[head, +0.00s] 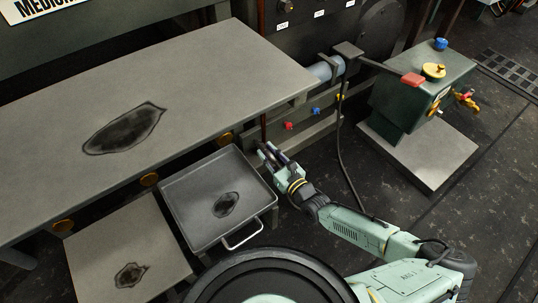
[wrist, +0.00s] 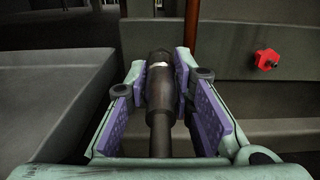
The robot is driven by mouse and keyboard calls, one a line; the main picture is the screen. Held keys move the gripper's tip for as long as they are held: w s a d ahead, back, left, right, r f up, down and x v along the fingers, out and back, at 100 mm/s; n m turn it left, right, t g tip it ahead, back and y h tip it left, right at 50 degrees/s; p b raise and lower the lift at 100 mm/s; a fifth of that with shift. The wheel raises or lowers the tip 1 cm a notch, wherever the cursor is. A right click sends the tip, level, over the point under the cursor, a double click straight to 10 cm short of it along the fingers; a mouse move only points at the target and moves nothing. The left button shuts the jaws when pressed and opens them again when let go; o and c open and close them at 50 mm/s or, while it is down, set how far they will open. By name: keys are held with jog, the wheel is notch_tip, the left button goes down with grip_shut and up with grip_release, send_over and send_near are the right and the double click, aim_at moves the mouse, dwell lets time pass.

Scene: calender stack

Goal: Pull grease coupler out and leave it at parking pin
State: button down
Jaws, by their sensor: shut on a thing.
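My gripper (head: 272,155) is beside the right rim of the grey tray, below the front of the machine. In the wrist view, its purple pads stand either side of the grease coupler (wrist: 160,92), a dark cylinder with a pale band, and it is shut on it. A thinner dark stem or hose runs from the coupler toward the camera. The coupler's far end is against a dark background, and I cannot tell whether it touches anything. A red fitting (head: 288,126) is on the machine's lower rail and also shows in the wrist view (wrist: 267,60). I cannot identify the parking pin.
A blue fitting (head: 316,110) sits on the same rail. The grey tray (head: 178,205) with a handle is close left of my gripper, under the large table (head: 200,75). A black hose (head: 342,150) hangs to the right. A green pedestal (head: 415,90) stands at right.

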aim_at(275, 162)
jog(key=shift+w+a, duration=0.25)
jog(key=shift+w, duration=0.15)
jog(key=c, duration=1.3)
grip_release()
jog(key=o, duration=0.3)
jog(key=shift+o, duration=0.2)
jog(key=shift+s+d, duration=0.1)
jog(key=shift+s, duration=0.05)
jog(key=shift+b+v, duration=0.5)
jog(key=shift+v, duration=2.85)
jog(key=shift+s, duration=0.1)
